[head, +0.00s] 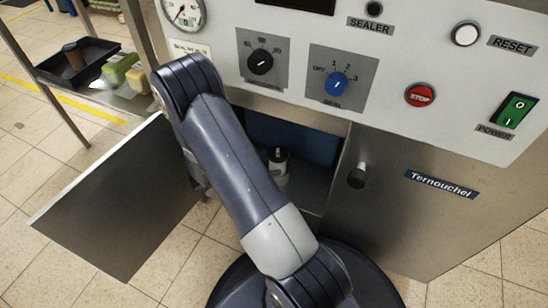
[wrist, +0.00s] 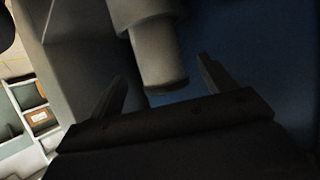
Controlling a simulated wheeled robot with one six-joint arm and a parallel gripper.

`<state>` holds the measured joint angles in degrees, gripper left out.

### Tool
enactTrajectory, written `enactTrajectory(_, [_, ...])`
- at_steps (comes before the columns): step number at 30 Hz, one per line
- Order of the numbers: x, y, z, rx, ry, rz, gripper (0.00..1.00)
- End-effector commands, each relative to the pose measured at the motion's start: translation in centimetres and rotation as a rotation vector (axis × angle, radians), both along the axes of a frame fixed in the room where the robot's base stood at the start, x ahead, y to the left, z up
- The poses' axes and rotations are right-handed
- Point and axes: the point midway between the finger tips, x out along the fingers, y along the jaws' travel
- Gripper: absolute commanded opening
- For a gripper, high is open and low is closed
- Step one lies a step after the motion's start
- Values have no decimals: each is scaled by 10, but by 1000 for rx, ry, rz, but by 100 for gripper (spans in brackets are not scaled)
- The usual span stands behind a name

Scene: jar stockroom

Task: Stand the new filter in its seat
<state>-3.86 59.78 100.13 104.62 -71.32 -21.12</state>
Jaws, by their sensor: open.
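In the wrist view a grey stepped cylinder (wrist: 158,52), wider at the top of the picture, extends between my fingers. My gripper (wrist: 160,72) is open, with one finger on each side of its narrow end. I see a gap on each side and no clear grip. I cannot tell whether this cylinder is the new filter or a fitting of the machine. In the head view my arm hides the gripper at the machine's open compartment. A pale cylinder with a dark top (head: 278,168) shows inside the compartment, just right of my arm. I cannot identify a seat.
The open metal door (head: 110,205) stands out on the left. A closed door with a black knob (head: 357,177) is on the right. The control panel (head: 400,55) overhangs the opening. A black tray (head: 70,72) and a green item (head: 118,68) are far left.

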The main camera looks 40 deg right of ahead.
Motion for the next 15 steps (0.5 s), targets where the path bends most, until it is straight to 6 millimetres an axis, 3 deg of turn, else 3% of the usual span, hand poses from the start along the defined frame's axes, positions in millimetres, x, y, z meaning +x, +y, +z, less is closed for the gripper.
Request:
enactTrajectory(6, [2,21,10,-1,-1,0,79])
enactTrajectory(15, [1,24,9,0,-1,-1,79])
